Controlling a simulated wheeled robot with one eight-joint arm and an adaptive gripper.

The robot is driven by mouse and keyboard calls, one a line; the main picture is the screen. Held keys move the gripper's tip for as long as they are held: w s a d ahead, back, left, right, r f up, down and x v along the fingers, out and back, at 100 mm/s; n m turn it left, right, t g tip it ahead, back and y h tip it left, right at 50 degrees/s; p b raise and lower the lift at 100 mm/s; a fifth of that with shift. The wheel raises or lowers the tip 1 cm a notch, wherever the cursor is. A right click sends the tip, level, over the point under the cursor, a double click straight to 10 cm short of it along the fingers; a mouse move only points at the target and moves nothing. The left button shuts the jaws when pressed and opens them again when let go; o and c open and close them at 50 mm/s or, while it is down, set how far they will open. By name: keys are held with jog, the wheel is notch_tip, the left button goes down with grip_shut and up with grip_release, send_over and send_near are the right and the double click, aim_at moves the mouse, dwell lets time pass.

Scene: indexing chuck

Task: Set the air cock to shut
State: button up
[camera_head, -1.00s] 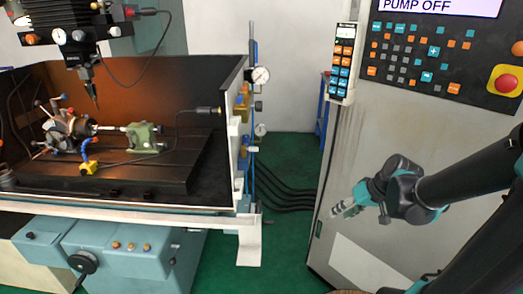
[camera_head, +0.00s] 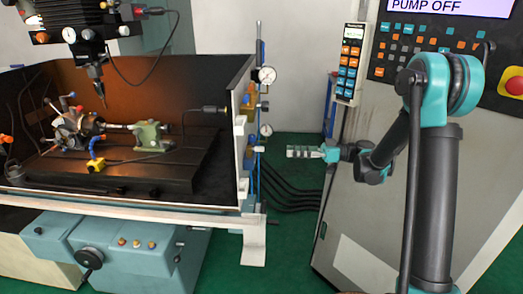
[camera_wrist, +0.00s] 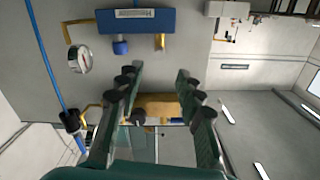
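My gripper (camera_head: 303,152) points left toward the right side of the machine enclosure, with clear air between it and the fittings. In the wrist view its two dark fingers (camera_wrist: 157,73) are apart with nothing held. A brass-coloured part (camera_wrist: 158,106) and a dark round knob (camera_wrist: 138,117) show between the fingers, beyond them. At the left of the wrist view, a black fitting with a yellow bent piece (camera_wrist: 72,120) sits on a blue pipe. I cannot tell for sure which fitting is the air cock, or how its handle stands.
Upper (camera_head: 267,75) and lower (camera_head: 266,130) gauges are on the enclosure's side. Dark hoses (camera_head: 290,195) run below my gripper. A control cabinet (camera_head: 345,215) with a hanging pendant (camera_head: 348,65) stands to the right. A chuck (camera_head: 75,128) and tailstock (camera_head: 150,136) sit inside the enclosure.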

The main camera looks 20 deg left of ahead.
aim_at(261, 149)
jog(key=x, duration=1.2)
jog(key=shift+r, duration=0.2)
grip_shut()
